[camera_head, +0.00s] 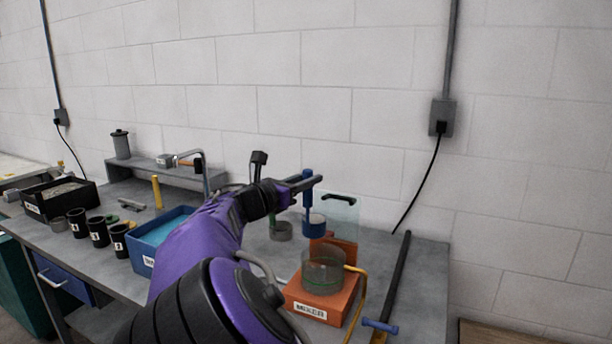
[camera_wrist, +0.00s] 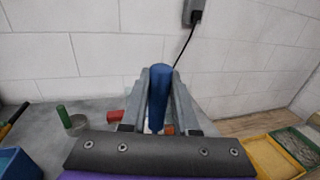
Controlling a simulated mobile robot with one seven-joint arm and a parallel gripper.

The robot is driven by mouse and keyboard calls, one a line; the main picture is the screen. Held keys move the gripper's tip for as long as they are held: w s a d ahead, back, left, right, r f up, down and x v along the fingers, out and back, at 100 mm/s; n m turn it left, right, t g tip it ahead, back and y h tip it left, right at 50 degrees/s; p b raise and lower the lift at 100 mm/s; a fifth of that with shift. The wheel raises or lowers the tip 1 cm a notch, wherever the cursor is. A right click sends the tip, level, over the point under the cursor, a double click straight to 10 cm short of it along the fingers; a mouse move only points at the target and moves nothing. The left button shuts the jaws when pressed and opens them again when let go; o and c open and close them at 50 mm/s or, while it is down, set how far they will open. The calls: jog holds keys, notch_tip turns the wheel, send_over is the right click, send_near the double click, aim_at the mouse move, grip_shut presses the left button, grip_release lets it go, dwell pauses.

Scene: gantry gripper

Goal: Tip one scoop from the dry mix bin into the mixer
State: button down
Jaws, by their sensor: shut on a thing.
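My gripper (camera_head: 312,183) is shut on the upright blue handle of a scoop (camera_head: 308,201). The handle also shows between the two grey fingers in the wrist view (camera_wrist: 158,95). The scoop's blue cup hangs level below, with a brownish surface at its top; I cannot tell how full it is. The orange mixer (camera_head: 338,300), labelled MIXER, carries a clear round bowl (camera_head: 325,272). In the head view the cup appears just above and behind the bowl, apart from it. I cannot tell for sure which bin is the dry mix bin; a black bin (camera_head: 36,205) holds grey material.
A blue bin (camera_head: 150,240) and several dark numbered cups (camera_head: 98,231) stand left of my arm. A grey round cup (camera_head: 284,232) stands behind the mixer. A black bar (camera_head: 397,275) and a yellow bent rod (camera_head: 358,300) lie right of it.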

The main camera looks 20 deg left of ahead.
aim_at(307, 197)
notch_tip(307, 197, down, 4)
jog(key=shift+r, duration=0.25)
jog(key=shift+d+f+m+b, duration=0.2)
jog(key=shift+d+m+b, duration=0.2)
jog(key=shift+b, duration=0.4)
jog(key=d+f+m+g+y+b, duration=0.1)
jog(key=d+f+m+b, duration=0.1)
jog(key=d+m+b, duration=0.4)
jog(key=s+d+b, duration=0.1)
jog(key=b, duration=0.3)
jog(key=shift+d, duration=0.15)
dwell(0.4)
jog(key=shift+d+f+m+g+y, duration=0.4)
jog(key=shift+d+f+m+y, duration=0.1)
jog(key=shift+d+f+m, duration=0.75)
